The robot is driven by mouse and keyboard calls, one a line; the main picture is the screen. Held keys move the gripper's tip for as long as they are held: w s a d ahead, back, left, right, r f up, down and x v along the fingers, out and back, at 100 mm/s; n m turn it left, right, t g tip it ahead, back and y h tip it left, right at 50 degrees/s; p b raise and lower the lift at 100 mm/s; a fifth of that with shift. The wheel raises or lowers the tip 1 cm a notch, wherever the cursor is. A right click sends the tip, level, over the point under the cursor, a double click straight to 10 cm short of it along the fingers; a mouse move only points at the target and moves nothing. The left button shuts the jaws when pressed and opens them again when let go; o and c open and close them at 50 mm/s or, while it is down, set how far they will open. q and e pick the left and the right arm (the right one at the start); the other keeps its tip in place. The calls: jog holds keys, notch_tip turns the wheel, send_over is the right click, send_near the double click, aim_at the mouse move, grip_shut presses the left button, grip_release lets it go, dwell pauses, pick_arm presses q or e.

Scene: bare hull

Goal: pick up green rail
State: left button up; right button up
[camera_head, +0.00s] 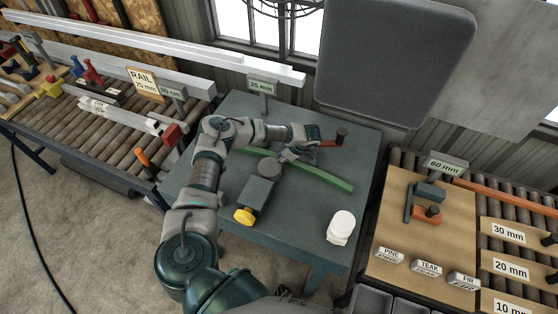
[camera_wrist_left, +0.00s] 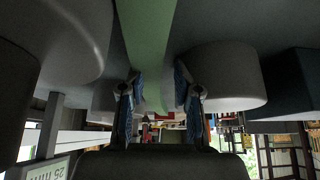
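The green rail (camera_head: 328,177) is a long narrow bar lying diagonally across the grey-green work table (camera_head: 310,228). My left gripper (camera_head: 298,152) is low over the table, at the rail's middle, and its wrist hides part of the rail. In the left wrist view the rail (camera_wrist_left: 149,45) runs between the two blue-padded fingers of my left gripper (camera_wrist_left: 158,95). The fingers are apart, with the rail close to the left one and a gap at the right one. My right gripper is not in view.
A grey tool with a yellow cap (camera_head: 244,215), a white jar (camera_head: 341,226) and a red-handled tool (camera_head: 330,142) are on the table. A "25 mm" sign (camera_head: 262,86) stands at its back. A roller bench (camera_head: 110,140) is left; a wooden board (camera_head: 390,225) is right.

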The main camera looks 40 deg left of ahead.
pick_arm(q)
grip_shut()
jog(key=shift+r, duration=0.1)
